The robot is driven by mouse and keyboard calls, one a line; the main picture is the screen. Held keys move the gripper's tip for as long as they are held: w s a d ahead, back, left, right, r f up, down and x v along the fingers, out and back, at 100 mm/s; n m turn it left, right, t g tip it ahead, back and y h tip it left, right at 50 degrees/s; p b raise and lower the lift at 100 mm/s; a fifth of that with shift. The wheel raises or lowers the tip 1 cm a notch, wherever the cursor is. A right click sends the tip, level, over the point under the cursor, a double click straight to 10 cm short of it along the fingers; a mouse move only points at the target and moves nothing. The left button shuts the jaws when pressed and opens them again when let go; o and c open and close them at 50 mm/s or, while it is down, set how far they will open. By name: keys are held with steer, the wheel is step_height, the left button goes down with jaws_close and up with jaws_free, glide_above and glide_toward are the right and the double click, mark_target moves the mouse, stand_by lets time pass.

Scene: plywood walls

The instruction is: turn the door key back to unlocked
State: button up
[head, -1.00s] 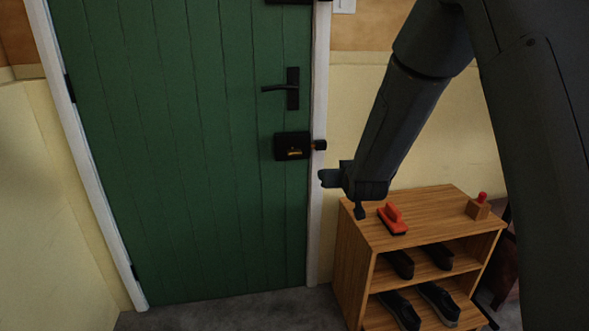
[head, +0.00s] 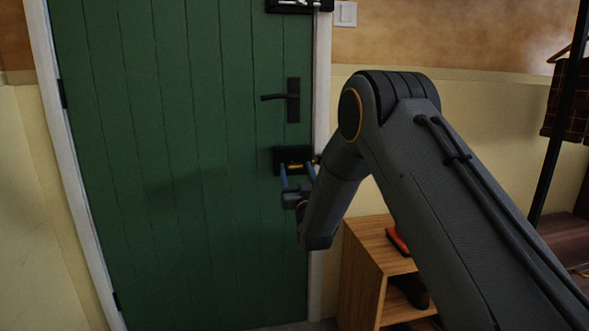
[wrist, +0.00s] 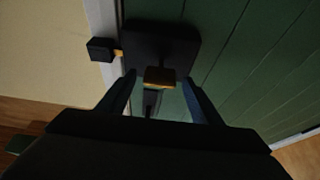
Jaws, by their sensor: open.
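The black lock box (head: 280,160) is on the green door (head: 190,150), below the black lever handle (head: 293,100). The brass key (head: 295,166) sits on the front of the lock box. In the wrist view the key (wrist: 159,76) shows as a flat brass bar lying across the picture, in front of the dark lock box (wrist: 160,42). My gripper (head: 298,172) is open, its two blue fingers pointing at the lock box. In the wrist view my gripper (wrist: 163,88) has a finger on each side of the key, with gaps between; contact does not show.
The door frame (head: 318,60) is right of the lock, with a black keeper block (wrist: 101,50) in the wrist view. A second black fitting (head: 290,5) is higher on the door. A wooden shoe shelf (head: 360,270) stands at lower right, partly behind my arm.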

steer(key=shift+x, duration=1.35)
steer(key=c, duration=1.1)
steer(key=shift+o, duration=0.2)
